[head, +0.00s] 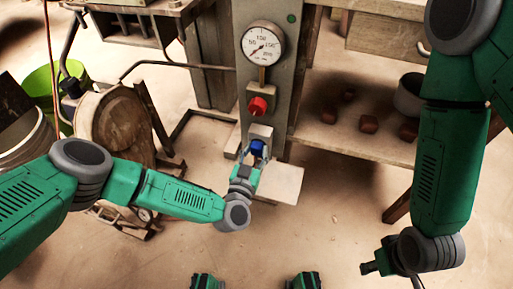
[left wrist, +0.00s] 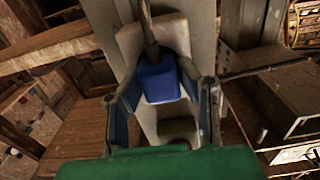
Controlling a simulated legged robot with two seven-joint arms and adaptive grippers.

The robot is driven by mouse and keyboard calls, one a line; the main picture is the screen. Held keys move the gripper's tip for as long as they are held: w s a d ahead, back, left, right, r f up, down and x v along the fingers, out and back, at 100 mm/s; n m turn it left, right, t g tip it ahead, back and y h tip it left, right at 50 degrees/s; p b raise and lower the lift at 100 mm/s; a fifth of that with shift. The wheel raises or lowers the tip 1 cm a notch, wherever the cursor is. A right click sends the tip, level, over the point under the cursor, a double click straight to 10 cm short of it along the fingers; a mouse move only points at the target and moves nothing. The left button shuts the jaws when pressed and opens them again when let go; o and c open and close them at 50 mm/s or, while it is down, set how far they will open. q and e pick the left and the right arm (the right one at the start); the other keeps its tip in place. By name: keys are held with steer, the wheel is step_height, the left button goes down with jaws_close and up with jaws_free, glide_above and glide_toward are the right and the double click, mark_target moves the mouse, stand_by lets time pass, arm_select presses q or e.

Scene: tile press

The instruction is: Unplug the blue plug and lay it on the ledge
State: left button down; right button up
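The blue plug (head: 257,149) sits at the pale socket block (head: 261,131) on the front of the grey column. The left wrist view shows the blue plug (left wrist: 158,82) against a pale plate, with a dark cord at its top. My left gripper (head: 246,165) is just below the plug in the head view. The pale ledge (head: 284,184) juts out below the socket. My right gripper (head: 372,268) is low at the right, away from the column; its fingers are unclear.
A red knob (head: 258,106) and a round gauge (head: 263,43) are on the column (head: 279,95) above the socket. A shelf (head: 345,142) with several reddish pieces is to the right. A wooden-faced round machine (head: 113,124) and a green bucket (head: 43,88) are at the left.

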mark_target(255, 153)
arm_select(q)
steer(key=shift+p+v, duration=1.75)
steer(key=shift+v, duration=1.25)
